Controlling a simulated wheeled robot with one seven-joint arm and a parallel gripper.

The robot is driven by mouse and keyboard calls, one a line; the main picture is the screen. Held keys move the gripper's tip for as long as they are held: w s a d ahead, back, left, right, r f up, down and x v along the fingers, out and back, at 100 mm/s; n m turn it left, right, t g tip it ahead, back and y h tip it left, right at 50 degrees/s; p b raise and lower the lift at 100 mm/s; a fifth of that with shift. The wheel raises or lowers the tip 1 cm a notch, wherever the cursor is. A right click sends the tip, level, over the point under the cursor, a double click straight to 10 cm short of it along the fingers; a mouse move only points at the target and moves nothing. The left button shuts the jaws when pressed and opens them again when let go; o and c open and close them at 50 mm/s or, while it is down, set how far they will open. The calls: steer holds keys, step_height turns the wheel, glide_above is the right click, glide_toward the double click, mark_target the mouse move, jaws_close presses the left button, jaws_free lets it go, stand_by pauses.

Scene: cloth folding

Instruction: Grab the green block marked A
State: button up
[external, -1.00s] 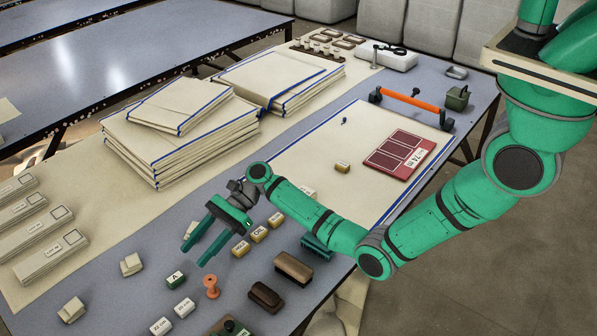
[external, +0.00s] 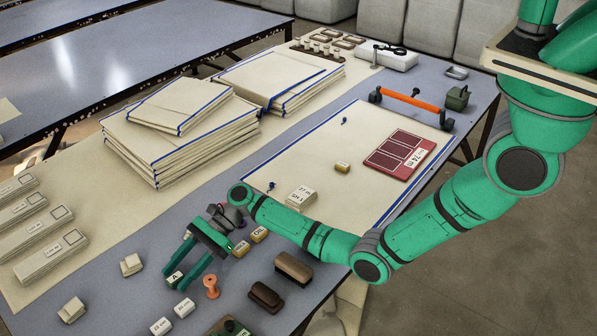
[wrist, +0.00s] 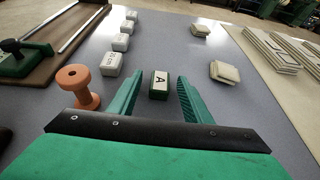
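The green block marked A (wrist: 158,84) has a white top with a black letter A and green sides. It stands on the grey table between the two fingers of my gripper (wrist: 160,98) in the wrist view, with a gap on each side. In the external view my gripper (external: 180,275) is low over the table with its fingers apart around the block (external: 174,279), which is partly hidden by them. My gripper is open and holds nothing.
An orange spool (wrist: 79,85) stands close to the left finger in the wrist view. Several white labelled blocks (wrist: 110,62) lie in a row beyond it. Stacked cream cloths (external: 175,140) lie farther back on the table (external: 235,305).

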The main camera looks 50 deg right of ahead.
steer(key=c, duration=1)
